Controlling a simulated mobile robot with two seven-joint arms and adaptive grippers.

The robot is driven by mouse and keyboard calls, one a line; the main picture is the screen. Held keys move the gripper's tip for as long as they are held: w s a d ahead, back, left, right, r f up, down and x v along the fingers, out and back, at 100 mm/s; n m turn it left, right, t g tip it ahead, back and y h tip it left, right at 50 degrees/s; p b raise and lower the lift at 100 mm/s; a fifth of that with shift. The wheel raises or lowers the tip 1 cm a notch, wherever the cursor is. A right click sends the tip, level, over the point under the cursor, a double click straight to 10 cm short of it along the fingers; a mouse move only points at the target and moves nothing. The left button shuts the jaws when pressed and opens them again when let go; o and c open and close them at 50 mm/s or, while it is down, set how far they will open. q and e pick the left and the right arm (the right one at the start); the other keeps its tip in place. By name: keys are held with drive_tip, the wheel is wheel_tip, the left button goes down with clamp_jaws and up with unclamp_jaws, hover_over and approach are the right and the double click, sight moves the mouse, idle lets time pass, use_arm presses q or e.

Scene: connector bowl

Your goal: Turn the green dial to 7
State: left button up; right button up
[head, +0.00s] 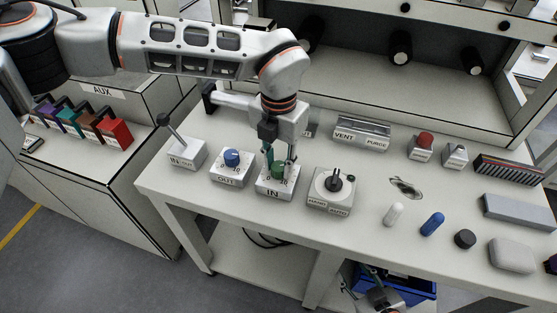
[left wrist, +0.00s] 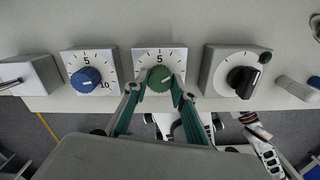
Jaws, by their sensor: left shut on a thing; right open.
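The green dial (head: 278,171) sits on the white box labelled IN, on the bench. In the left wrist view the green dial (left wrist: 159,79) has a scale around it with a 5 at the top. A pale mark shows on its face, but I cannot read its exact setting. My left gripper (head: 279,166) points down over the box, with its fingers on either side of the dial and shut on it. The fingers (left wrist: 153,88) also show in the left wrist view. My right gripper (head: 378,294) is low at the bottom edge, partly cut off, open and away from the dial.
A blue dial (head: 232,158) on the OUT box stands left of the IN box. A black rotary knob (head: 334,184) is to the right. A lever box (head: 182,152) stands far left. Loose white (head: 393,214) and blue (head: 432,223) pegs lie right. A blue bin (head: 408,287) is below.

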sight(279, 166)
use_arm(q)
drive_tip(key=shift+n, duration=0.4)
use_arm(e)
drive_tip(key=shift+s, duration=0.15)
drive_tip(key=shift+w+d+r, duration=0.1)
drive_tip(key=shift+w+r, duration=0.1)
drive_tip(key=shift+w, duration=0.1)
use_arm(q)
drive_tip(key=o, duration=1.1)
use_arm(e)
drive_tip(key=shift+w+r, duration=0.1)
use_arm(q)
wheel_tip(279, 166, up, 12)
